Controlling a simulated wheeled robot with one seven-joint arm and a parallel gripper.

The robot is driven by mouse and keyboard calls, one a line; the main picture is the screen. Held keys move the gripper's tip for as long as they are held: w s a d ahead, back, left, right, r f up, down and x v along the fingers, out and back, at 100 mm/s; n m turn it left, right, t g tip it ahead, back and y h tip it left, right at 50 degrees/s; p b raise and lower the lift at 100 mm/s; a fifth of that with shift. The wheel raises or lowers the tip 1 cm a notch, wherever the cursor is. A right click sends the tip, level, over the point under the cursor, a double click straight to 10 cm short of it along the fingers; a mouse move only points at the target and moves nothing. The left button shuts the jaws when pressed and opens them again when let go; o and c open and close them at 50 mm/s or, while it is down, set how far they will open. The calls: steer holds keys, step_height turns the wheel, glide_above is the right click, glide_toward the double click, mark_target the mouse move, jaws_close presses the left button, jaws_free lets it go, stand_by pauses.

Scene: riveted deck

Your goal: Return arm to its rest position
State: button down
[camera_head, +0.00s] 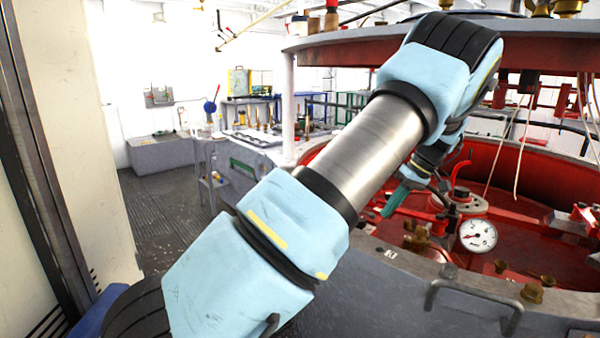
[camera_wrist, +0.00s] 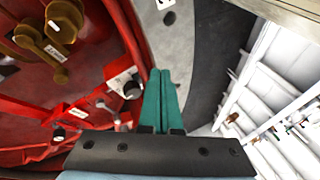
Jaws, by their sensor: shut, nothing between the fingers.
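My arm (camera_head: 365,155) reaches up and to the right across the head view, its light blue and metal links in front of the machinery. My gripper (camera_head: 396,200) has teal fingers and hangs at the near side of the red machine, beyond the arm. In the wrist view my gripper (camera_wrist: 161,80) shows its two teal fingers side by side and closed, with nothing between them. The fingertips point toward the grey rim (camera_wrist: 195,50) of the red machine; I cannot tell the gap between them.
The red machine (camera_head: 515,232) with a round white gauge (camera_head: 478,235), valves and a grey handle (camera_head: 475,293) fills the right. A pale cabinet wall (camera_head: 75,110) stands at left. Dark ridged floor (camera_head: 160,215) is clear between. A cluttered workbench (camera_head: 250,140) stands behind.

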steer(key=shift+m+g+h, duration=0.4)
steer(key=shift+g+h, duration=0.2)
steer(key=shift+h, duration=0.3)
steer(key=a, duration=0.9)
steer(key=shift+a+r, duration=0.3)
steer(key=shift+a, duration=0.1)
steer(key=s+a+m+t+h, duration=0.1)
steer(key=s+a+m+h, duration=0.3)
steer(key=s+a, duration=1.4)
steer(key=shift+s+a+r+m+t, duration=0.35)
steer(key=shift+a+r+m+t, duration=0.1)
steer(key=shift+a, duration=0.75)
